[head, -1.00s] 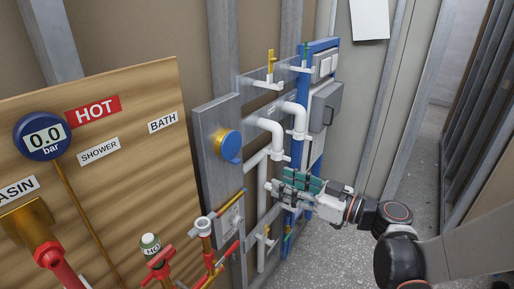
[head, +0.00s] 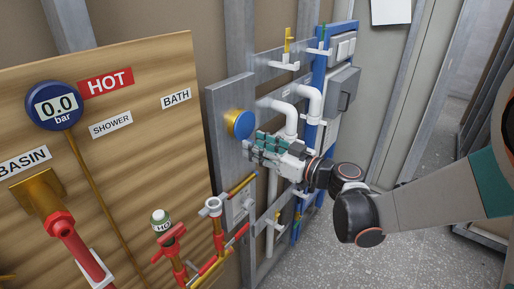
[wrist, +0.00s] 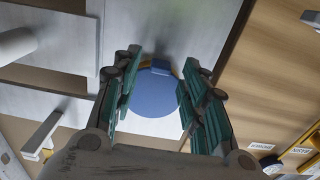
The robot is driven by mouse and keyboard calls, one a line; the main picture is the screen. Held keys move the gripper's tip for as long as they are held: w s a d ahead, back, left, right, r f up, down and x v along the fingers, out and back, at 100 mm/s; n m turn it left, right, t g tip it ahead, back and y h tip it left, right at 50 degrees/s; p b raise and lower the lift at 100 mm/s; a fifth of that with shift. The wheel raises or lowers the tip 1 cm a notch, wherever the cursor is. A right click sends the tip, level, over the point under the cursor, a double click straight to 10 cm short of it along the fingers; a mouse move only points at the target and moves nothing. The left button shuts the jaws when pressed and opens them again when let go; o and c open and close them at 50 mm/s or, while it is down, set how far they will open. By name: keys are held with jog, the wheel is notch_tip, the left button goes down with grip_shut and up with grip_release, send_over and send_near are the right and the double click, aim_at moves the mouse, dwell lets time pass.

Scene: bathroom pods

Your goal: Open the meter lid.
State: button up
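The meter (head: 229,122) is a round brass body on a grey metal panel, with a blue disc-shaped lid (head: 242,125) over its face. The lid looks closed. In the wrist view the blue lid (wrist: 153,98) shows between the two fingers, with a small blue tab at its upper edge and a thin brass rim behind. My gripper (head: 252,147) is just below and right of the meter in the head view. In the wrist view my gripper (wrist: 162,68) has its green-padded fingers apart, with nothing held. Whether a finger touches the lid cannot be told.
White pipes (head: 312,100) and a grey box (head: 343,92) on a blue board stand to the right. Brass and red pipework with a valve (head: 213,206) lies below the meter. A wooden panel (head: 120,160) with a 0.0 bar gauge (head: 55,105) is at left.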

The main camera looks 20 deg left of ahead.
jog(key=shift+w+a, duration=0.1)
jog(key=shift+a, duration=0.25)
grip_shut()
jog(key=shift+d+r+p, duration=0.15)
jog(key=shift+p, duration=0.15)
